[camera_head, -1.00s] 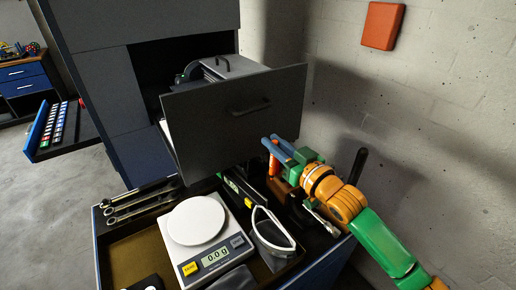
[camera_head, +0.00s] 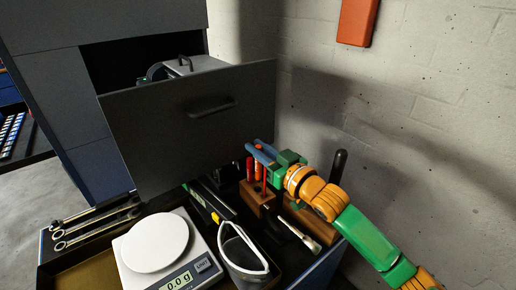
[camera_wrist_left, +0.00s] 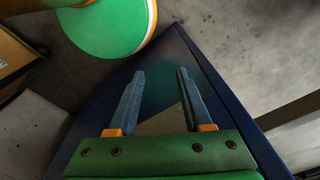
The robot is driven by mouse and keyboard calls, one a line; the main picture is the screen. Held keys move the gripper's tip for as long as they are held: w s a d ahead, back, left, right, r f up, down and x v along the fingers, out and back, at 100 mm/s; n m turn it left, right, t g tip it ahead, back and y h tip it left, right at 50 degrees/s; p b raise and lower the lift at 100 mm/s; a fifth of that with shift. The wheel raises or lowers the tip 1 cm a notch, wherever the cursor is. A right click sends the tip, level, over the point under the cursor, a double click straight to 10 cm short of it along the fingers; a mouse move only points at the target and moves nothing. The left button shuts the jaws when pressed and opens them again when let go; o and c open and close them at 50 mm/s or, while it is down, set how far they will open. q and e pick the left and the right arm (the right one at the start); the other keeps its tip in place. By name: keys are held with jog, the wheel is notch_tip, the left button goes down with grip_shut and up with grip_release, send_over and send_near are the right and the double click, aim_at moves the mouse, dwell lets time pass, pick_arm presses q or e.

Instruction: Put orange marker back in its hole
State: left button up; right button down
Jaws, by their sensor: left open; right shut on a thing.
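My right gripper (camera_head: 256,148) is shut on the orange marker (camera_head: 258,168), which hangs roughly upright below the blue fingers. A brown wooden block (camera_head: 257,195) stands directly below, with a red marker-like item (camera_head: 249,170) upright at its left side. The marker's lower end is at the block's top; I cannot tell whether it is inside a hole. My left gripper (camera_wrist_left: 160,73) is open and empty in the left wrist view, and out of the head view.
A grey open drawer (camera_head: 190,130) stands just behind and left of the right gripper. A white scale (camera_head: 157,243), a grey pouch (camera_head: 243,255) and wrenches (camera_head: 95,228) lie on the worktop. A dark upright handle (camera_head: 338,167) stands right of the block. A concrete wall closes the right side.

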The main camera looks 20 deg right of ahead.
jog(key=shift+s+a+r, duration=0.15)
jog(key=shift+s+a, duration=0.05)
jog(key=shift+a, duration=0.05)
jog(key=shift+w+d+f, duration=0.1)
jog(key=shift+f, duration=0.15)
jog(key=shift+f, duration=0.1)
jog(key=shift+f+b, duration=1.4)
jog(key=shift+f, duration=0.7)
jog(key=c, duration=0.7)
grip_release()
jog(key=shift+c, duration=0.2)
